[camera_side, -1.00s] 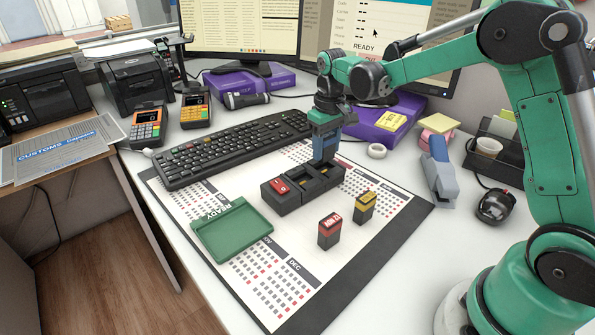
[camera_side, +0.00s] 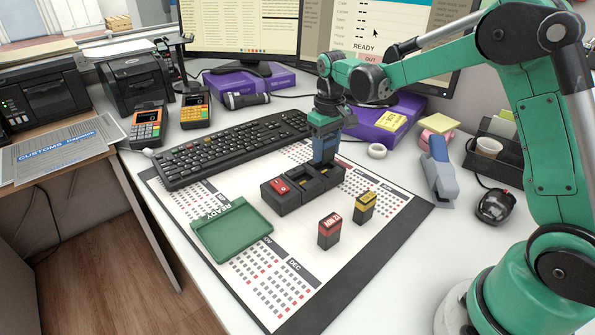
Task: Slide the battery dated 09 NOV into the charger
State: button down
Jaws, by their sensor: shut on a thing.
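The dark charger (camera_side: 291,207) sits on the desk mat with bays in a row. A red-topped battery (camera_side: 281,186) sits in its left bay; the middle bay looks empty. My gripper (camera_side: 325,137) points down at the right end of the charger, shut on a blue battery (camera_side: 326,154). That battery is upright, its lower end at the right bay; I cannot tell how deep it sits. A red-topped battery (camera_side: 329,231) and a yellow-topped battery (camera_side: 365,208) stand on the mat in front. I cannot read the date on the held battery.
A green tray (camera_side: 232,233) lies left of the charger on the calendar mat (camera_side: 335,304). A keyboard (camera_side: 235,148) lies behind. A tape roll (camera_side: 377,151), a stapler (camera_side: 438,172) and a mouse (camera_side: 495,206) are to the right. The mat's front is clear.

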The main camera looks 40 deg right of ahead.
aim_at(327, 136)
jog(key=shift+f, duration=1.1)
jog(key=shift+c, duration=1.2)
grip_release()
jog(key=shift+r, duration=2.85)
jog(key=shift+r, duration=0.1)
jog(key=s+a+r+t, duration=0.2)
jog(key=s+a+t, duration=0.1)
jog(key=s, duration=0.3)
jog(key=s+a+r+t, duration=0.1)
jog(key=s+a+t, duration=0.3)
jog(key=s, duration=0.3)
jog(key=shift+a+r, duration=0.2)
jog(key=shift+r, duration=0.15)
